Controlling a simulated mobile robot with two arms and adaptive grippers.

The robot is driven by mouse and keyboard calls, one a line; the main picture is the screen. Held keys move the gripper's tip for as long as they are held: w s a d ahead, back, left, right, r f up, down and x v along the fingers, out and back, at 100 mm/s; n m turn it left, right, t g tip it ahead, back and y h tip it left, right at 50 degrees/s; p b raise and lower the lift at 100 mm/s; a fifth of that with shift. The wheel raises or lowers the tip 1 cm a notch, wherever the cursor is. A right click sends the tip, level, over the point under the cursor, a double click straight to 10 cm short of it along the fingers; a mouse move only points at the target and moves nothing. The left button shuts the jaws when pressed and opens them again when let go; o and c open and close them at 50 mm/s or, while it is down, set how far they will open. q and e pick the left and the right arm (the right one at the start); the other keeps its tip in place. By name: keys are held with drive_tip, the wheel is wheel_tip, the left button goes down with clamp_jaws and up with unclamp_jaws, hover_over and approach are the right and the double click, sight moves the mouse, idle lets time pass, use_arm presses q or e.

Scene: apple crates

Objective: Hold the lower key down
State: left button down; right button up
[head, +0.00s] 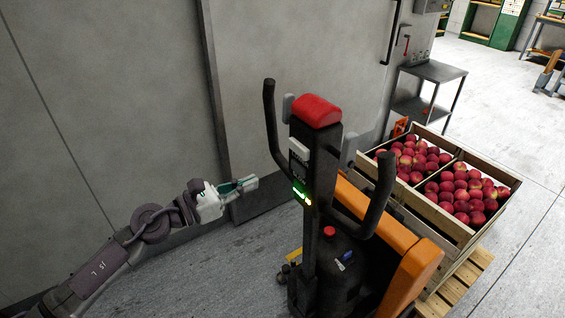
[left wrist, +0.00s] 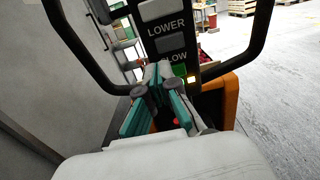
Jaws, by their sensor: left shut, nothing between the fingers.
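The stacker's control column (head: 315,165) stands upright in the middle of the head view, with a key panel on its left face. In the left wrist view, the panel carries the label LOWER (left wrist: 166,27). A light grey key (left wrist: 160,9) sits above that label and a darker grey key (left wrist: 171,43) below it. I cannot tell which key the label belongs to. A green key (left wrist: 180,70) is partly hidden by my fingers. My left gripper (head: 251,183) is shut and empty, left of the column and apart from it. My right gripper is not in view.
Black handlebars (head: 270,120) curve out on both sides of the column. Wooden crates of red apples (head: 450,229) stand on a pallet behind the orange part (head: 405,245). A grey wall lies behind my left arm. A metal side table (head: 433,71) stands farther back.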

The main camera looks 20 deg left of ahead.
sight(292, 165)
use_arm(q)
drive_tip(key=p+x, duration=0.1)
drive_tip(key=x, duration=0.3)
drive_tip(key=p+x, duration=0.2)
drive_tip(key=x, duration=0.2)
drive_tip(key=shift+d+r, duration=0.1)
drive_tip(key=shift+r, duration=0.1)
drive_tip(key=shift+w+d+f, duration=0.2)
drive_tip(key=shift+w+d, duration=0.2)
drive_tip(key=shift+w, duration=0.15)
